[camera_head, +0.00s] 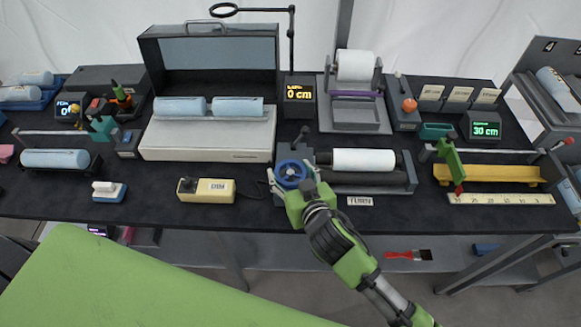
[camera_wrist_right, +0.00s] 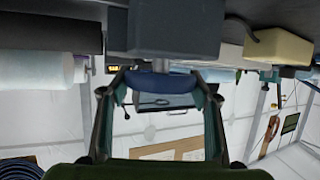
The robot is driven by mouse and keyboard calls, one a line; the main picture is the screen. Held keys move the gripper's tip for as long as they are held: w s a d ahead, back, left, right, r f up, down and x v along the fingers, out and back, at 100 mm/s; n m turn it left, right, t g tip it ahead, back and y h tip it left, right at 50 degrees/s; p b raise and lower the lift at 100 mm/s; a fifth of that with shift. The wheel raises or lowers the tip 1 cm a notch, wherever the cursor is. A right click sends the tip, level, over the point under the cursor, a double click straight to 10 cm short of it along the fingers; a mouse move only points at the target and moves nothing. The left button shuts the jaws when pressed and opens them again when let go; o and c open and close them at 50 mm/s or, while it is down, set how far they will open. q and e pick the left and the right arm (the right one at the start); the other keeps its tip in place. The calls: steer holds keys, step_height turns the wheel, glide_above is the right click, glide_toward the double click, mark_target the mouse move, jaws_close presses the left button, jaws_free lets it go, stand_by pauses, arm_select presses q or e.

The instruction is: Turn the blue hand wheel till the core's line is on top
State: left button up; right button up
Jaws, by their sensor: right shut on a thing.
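The blue hand wheel (camera_head: 291,170) sits on a grey block at the left end of a roller stand (camera_head: 372,190). A white cylindrical core (camera_head: 363,160) lies across that stand, right of the wheel. I cannot make out a line on the core. My right gripper (camera_head: 290,177) is at the wheel with its fingers on either side of it, shut on it. In the right wrist view the blue rim (camera_wrist_right: 160,84) lies between the two fingers. A white cylinder (camera_wrist_right: 28,72) shows at that view's left. My left gripper is not in view.
A label reading TURN (camera_head: 360,201) lies in front of the stand. A cream box (camera_head: 207,190) with a cable is left of the wheel. A yellow beam with a ruler (camera_head: 500,199) is to the right. A roll holder (camera_head: 355,115) stands behind the core.

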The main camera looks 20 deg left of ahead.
steer(key=shift+w+d+r+n+g+y+p, duration=0.15)
steer(key=shift+r+n+g+y+p, duration=0.15)
steer(key=shift+n+p, duration=0.15)
steer(key=shift+f+n+g+y, duration=0.15)
steer(key=shift+n+g+y, duration=0.5)
steer(key=shift+n, duration=0.2)
steer(key=shift+f+n+g+y, duration=0.15)
steer(key=shift+n+g+y, duration=0.5)
steer(key=shift+n+g, duration=0.25)
steer(key=n+g+y+b, duration=0.1)
steer(key=n+g+b, duration=0.1)
steer(key=b, duration=0.1)
steer(key=n+g+b, duration=0.2)
steer(key=b, duration=0.1)
steer(key=shift+f+g+y, duration=0.15)
steer(key=shift+g+y, duration=0.2)
steer(key=shift+y, duration=0.05)
steer(key=shift+n+g+b, duration=1.2)
steer(key=shift+g+b, duration=0.05)
steer(key=shift+g, duration=0.05)
steer(key=shift+n+g, duration=0.4)
steer(key=shift+g, duration=0.1)
steer(key=shift+r+b, duration=0.2)
steer(key=shift+b, duration=0.1)
steer(key=o, duration=1.1)
